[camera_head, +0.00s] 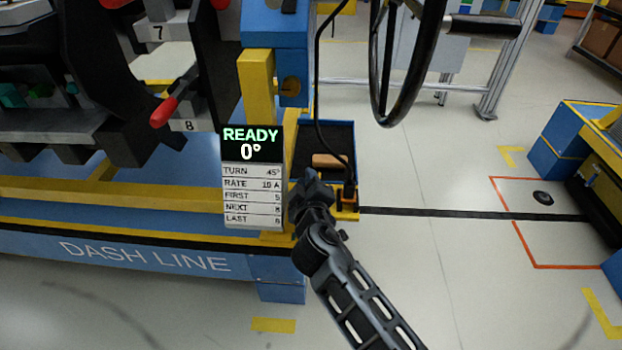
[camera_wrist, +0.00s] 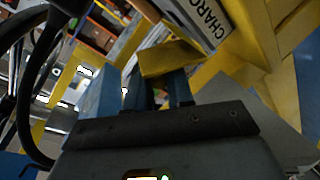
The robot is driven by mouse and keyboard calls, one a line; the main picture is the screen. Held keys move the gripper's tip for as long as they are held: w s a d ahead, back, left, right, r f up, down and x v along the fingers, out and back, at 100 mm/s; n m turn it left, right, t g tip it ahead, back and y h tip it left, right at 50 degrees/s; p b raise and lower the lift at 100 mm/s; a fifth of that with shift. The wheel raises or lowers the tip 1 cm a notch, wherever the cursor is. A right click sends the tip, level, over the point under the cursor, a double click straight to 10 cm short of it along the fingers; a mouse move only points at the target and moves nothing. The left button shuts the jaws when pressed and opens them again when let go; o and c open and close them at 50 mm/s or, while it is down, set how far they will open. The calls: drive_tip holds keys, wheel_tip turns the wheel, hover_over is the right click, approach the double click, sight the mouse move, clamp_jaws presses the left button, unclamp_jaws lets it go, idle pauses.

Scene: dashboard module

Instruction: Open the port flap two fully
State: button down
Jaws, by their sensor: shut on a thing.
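My gripper (camera_head: 309,186) is at the right end of the dash line, beside the display board, seen from behind in the head view. A yellow frame (camera_wrist: 255,40) with a white label (camera_wrist: 203,20) reading "CHARG", cut off, is just beyond. The fingers and the dark gripper body hide part of the grip. How far the flap is open cannot be told.
The display board (camera_head: 252,178) reads READY 0°. A dark tray (camera_head: 335,135) with a cable stands behind my gripper. Open floor lies to the right.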

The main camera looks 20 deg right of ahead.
drive_tip(key=shift+a, duration=0.15)
idle(0.4)
drive_tip(key=c, duration=1.1)
unclamp_jaws()
drive_tip(key=shift+s, duration=0.1)
drive_tip(key=p+v, duration=0.1)
drive_tip(key=v, duration=0.6)
drive_tip(key=shift+s+a+r, duration=0.1)
drive_tip(key=shift+s, duration=0.15)
drive_tip(key=shift+o, duration=0.2)
